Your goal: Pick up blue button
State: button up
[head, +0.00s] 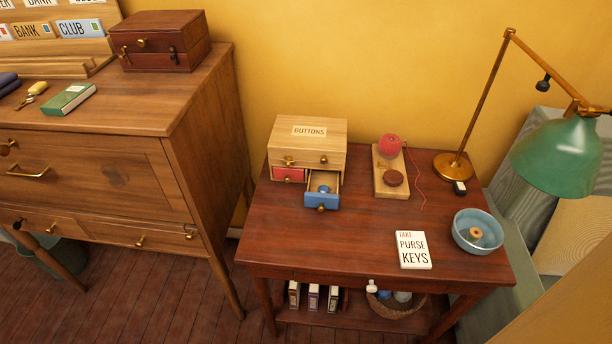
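The blue button (323,189) appears as a small round blue thing inside an open drawer with a blue front (321,200). The drawer sticks out from the lower right of a small wooden chest (308,143) labelled BUTTONS. The chest stands at the back left of a dark red-brown table (350,240). A red-fronted drawer (289,174) beside the blue one is shut. My gripper is not in view.
A wooden stand with a red ball of thread (389,146), a green lamp (558,158), a blue bowl (478,232) and a TAKE PURSE KEYS card (412,249) share the table. A wooden cabinet (90,180) stands at left. The table's front left is clear.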

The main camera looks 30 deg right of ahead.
aim_at(323, 189)
jog(key=i+j+z, duration=0.2)
jog(key=z, duration=0.2)
jog(key=i+j+z, duration=0.15)
jog(key=z, duration=1.1)
